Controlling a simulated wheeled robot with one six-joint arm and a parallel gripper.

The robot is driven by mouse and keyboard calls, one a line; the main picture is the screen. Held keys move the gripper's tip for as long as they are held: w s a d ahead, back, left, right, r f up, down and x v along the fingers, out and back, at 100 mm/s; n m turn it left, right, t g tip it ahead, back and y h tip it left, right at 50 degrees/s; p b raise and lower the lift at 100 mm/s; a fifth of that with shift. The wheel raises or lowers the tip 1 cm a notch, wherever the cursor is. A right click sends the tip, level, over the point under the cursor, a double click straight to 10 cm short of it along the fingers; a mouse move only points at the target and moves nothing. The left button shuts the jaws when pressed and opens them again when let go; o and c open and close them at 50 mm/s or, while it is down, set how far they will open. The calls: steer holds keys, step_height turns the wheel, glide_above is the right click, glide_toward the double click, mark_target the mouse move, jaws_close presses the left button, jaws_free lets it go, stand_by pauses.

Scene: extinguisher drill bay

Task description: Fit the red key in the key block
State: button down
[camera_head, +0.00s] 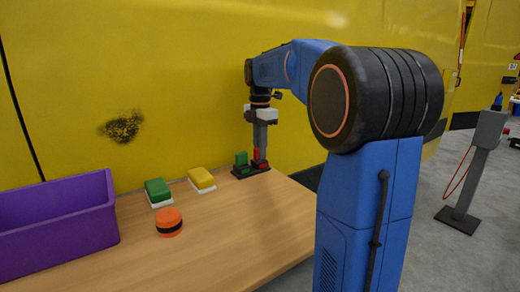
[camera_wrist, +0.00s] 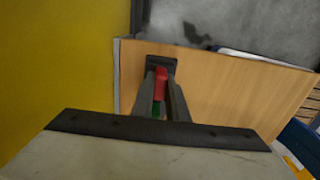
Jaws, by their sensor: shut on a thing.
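The key block (camera_head: 238,174) is a dark base at the far edge of the table, with green and red parts on it. In the wrist view its dark end (camera_wrist: 161,61) shows beyond my fingers. My gripper (camera_head: 260,151) points straight down over the block's right side, shut on the red key (camera_head: 256,154). The red key also shows between the fingers in the wrist view (camera_wrist: 160,84). A green piece (camera_head: 241,158) stands upright on the block to the left. The fingers partly hide the red key, and I cannot tell whether it is seated or just above the block.
On the wooden table (camera_head: 240,225) are a yellow block (camera_head: 201,178), a green block (camera_head: 157,190), an orange-and-black round piece (camera_head: 169,221) and a purple bin (camera_head: 60,225). A yellow panel (camera_head: 60,80) stands close behind the table. The table's front middle is clear.

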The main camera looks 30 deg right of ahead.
steer(key=c, duration=1.7)
jaws_free()
steer(key=shift+o, duration=0.2)
step_height(320, 180, up, 18)
steer(key=shift+f, duration=0.25)
